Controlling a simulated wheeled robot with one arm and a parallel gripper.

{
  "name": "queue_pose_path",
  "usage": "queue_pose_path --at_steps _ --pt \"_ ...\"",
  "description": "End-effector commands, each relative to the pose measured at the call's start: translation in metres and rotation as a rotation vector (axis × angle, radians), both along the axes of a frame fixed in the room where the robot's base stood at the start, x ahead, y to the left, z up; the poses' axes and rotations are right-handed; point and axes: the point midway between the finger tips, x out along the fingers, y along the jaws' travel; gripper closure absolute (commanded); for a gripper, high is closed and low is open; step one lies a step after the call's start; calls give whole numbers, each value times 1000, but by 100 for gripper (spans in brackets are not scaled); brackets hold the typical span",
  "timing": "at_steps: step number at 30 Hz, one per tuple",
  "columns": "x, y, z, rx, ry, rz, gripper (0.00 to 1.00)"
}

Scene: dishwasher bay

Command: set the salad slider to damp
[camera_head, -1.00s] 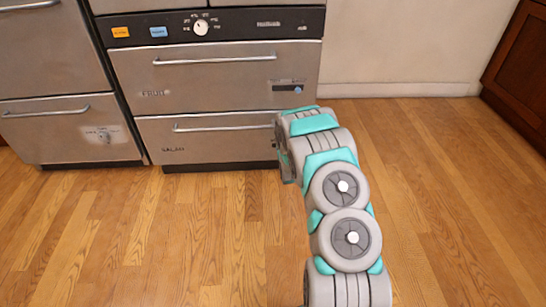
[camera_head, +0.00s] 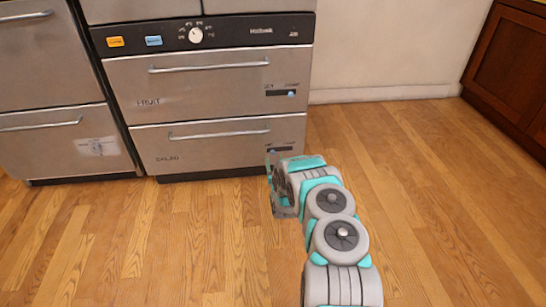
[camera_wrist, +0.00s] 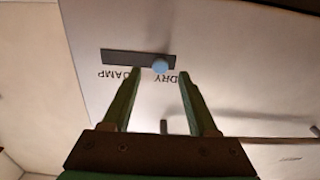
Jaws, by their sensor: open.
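The salad drawer (camera_head: 215,150) is the lower steel drawer, and it is shut. Its slider is a dark slot (camera_wrist: 112,56) with a round blue knob (camera_wrist: 159,66), which also shows in the head view (camera_head: 272,150). The wrist view is upside down; DAMP is at the left and DRY at the right. The knob sits right of the slot's middle, on the DRY side. My gripper (camera_wrist: 160,74) is open, its green fingers pointing at the panel with the knob between their tips in the picture. I cannot tell if they touch it.
The fruit drawer (camera_head: 205,82) above has its own slider (camera_head: 290,92) at the right. Bar handles stick out from both drawers, including the salad handle (camera_head: 218,134). A control panel with a dial (camera_head: 196,35) is higher up. Wooden floor (camera_head: 430,160) lies clear at the right.

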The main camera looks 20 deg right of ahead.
Motion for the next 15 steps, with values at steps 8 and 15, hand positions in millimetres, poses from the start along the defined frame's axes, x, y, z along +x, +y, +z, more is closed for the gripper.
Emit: queue_pose_path --at_steps 8,15 --pt "27 -8 -2 1 1 0 40" --pt "36 -10 -1 -1 0 1 40"
